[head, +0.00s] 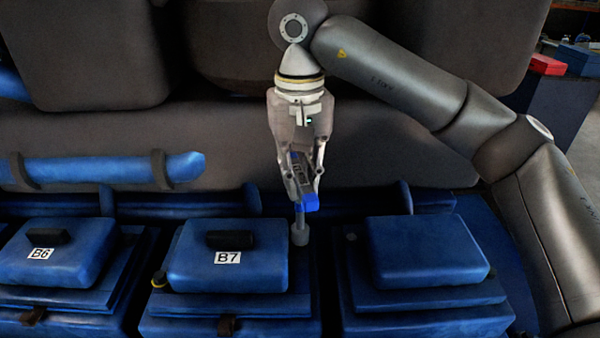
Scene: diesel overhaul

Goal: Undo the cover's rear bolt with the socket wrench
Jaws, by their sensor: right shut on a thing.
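My right gripper (302,183) comes down from above at the middle of the head view. It is shut on the socket wrench (309,202), which has a blue and dark body and a grey shaft with a socket pointing down. The socket end (299,237) is at the rear right corner of the blue cover marked B7 (190,258). The rear bolt is hidden, and I cannot tell whether the socket sits on it. My left gripper is not in view.
A blue cover marked B6 (85,262) lies to the left and an unmarked blue cover (425,250) to the right. A blue pipe (110,168) runs behind on the left. Large dark engine housings (90,50) stand at the back. A red box (547,65) is far right.

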